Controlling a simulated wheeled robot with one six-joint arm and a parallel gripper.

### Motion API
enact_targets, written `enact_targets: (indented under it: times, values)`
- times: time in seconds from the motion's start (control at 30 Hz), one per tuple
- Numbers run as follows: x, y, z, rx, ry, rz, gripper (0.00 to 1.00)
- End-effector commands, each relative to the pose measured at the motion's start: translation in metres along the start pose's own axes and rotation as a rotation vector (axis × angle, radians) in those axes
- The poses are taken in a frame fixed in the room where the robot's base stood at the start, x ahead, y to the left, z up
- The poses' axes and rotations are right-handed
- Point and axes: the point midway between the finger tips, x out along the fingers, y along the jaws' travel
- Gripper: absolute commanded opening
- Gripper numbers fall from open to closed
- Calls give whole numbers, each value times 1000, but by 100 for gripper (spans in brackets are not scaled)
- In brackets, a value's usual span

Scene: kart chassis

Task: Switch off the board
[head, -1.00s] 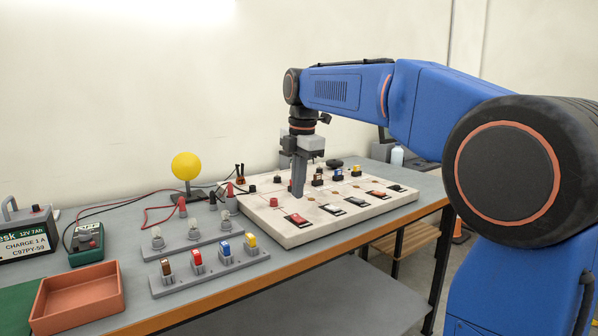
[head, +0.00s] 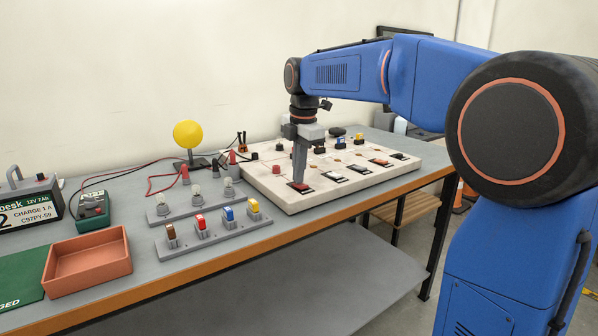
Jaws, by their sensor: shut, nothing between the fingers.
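The white board (head: 350,196) lies on the bench and carries a front row of rocker switches. The leftmost is a red rocker (head: 306,188) in a dark frame. My gripper (head: 299,181) is shut and empty, pointing down with its tips at this red rocker. The tips seem to touch it and hide part of it, so I cannot tell its position.
Coloured plugs stand on a grey strip (head: 215,239) left of the board, with small bulbs behind it. A yellow ball lamp (head: 188,134), red and black leads, a green meter (head: 93,212), a battery (head: 28,205) and a terracotta tray (head: 88,263) are further left.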

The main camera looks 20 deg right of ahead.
Motion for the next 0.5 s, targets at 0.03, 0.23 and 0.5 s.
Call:
enact_targets:
  times: [0.03,0.23,0.5]
  values:
    - [2,0,0,0,1,-4,0]
    - [3,-2,0,0,1,-6,0]
    - [0,-12,0,0,2,-9,0]
